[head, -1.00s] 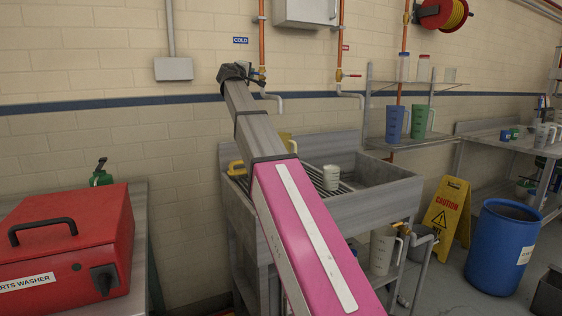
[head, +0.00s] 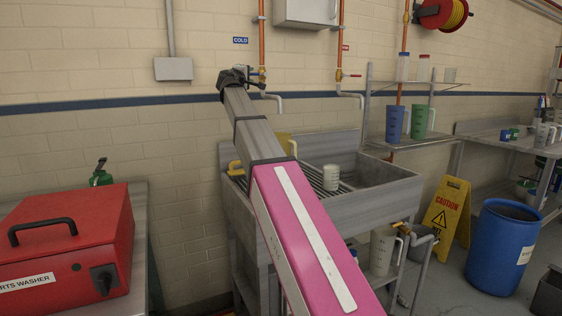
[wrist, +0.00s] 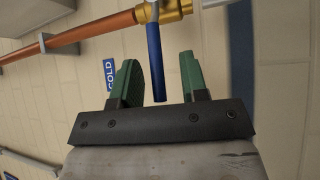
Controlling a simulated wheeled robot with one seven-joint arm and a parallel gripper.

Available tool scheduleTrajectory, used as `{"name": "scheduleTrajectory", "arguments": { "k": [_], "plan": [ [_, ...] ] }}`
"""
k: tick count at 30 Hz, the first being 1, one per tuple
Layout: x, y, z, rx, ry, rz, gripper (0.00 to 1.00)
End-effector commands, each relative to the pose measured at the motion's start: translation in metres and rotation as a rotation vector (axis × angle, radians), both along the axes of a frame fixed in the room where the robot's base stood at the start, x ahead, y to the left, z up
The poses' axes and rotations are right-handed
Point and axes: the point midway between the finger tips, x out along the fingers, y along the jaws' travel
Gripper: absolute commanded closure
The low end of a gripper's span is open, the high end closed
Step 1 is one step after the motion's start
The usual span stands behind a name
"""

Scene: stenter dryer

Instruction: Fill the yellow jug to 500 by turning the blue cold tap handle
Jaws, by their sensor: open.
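The blue cold tap handle (wrist: 155,60) shows in the wrist view as a narrow bar hanging from a brass fitting on a copper pipe. My gripper (wrist: 160,75) is open, with its two green fingers on either side of the handle and gaps visible on both sides. In the head view my gripper (head: 236,77) is beside the cold pipe, below the COLD sign (head: 240,40). The cold spout (head: 273,98) points down above the sink. The yellow jug (head: 286,142) stands at the sink, mostly hidden behind my arm; its level marks are not visible.
A white cup (head: 331,178) stands in the steel sink (head: 385,193), beside a yellow item (head: 236,168) at its left. A hot tap with a red handle (head: 350,75) is to the right. A red parts washer (head: 65,240) stands at left.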

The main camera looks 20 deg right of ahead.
Motion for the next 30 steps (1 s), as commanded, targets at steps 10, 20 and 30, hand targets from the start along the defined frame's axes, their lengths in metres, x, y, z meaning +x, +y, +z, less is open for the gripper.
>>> {"name": "scheduleTrajectory", "arguments": {
  "k": [10, 20, 30],
  "plan": [
    [-0.031, 0.02, -0.006, 0.0, -0.001, 0.002, 0.59],
    [-0.059, 0.039, -0.012, -0.001, -0.001, 0.002, 0.59],
    [-0.081, 0.055, -0.016, 0.0, 0.0, 0.001, 0.59]
  ]
}}
